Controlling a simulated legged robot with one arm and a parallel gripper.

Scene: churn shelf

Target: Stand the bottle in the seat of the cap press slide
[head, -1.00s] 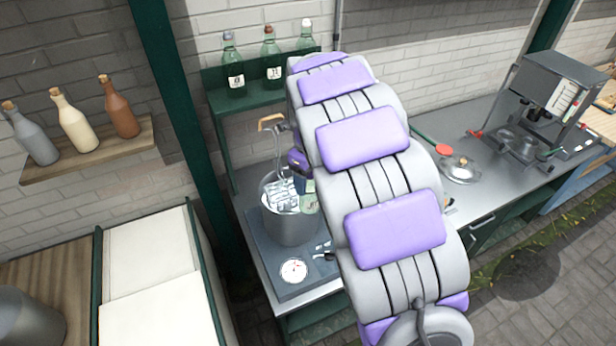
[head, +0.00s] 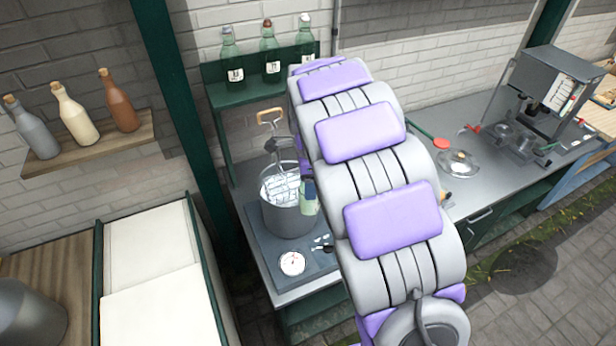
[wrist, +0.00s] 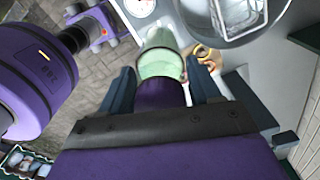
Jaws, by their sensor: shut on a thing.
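The bottle is pale green glass. In the wrist view the bottle (wrist: 161,64) sits between the two dark fingers of my gripper (wrist: 160,82), which is shut on it. In the head view a small part of the bottle (head: 309,198) shows beside the steel pot, left of my arm; my arm hides the rest. I cannot tell whether it is touching the pot. The cap press (head: 552,88) is the grey machine at the right end of the steel counter, well away from the bottle. Its slide (head: 520,143) appears at its foot; the seat is too small to make out.
The steel pot (head: 286,218) holds a wire basket and stands on a grey base with a dial (head: 292,263). Several bottles stand on wall shelves (head: 240,92). Counter between dish and press looks mostly clear.

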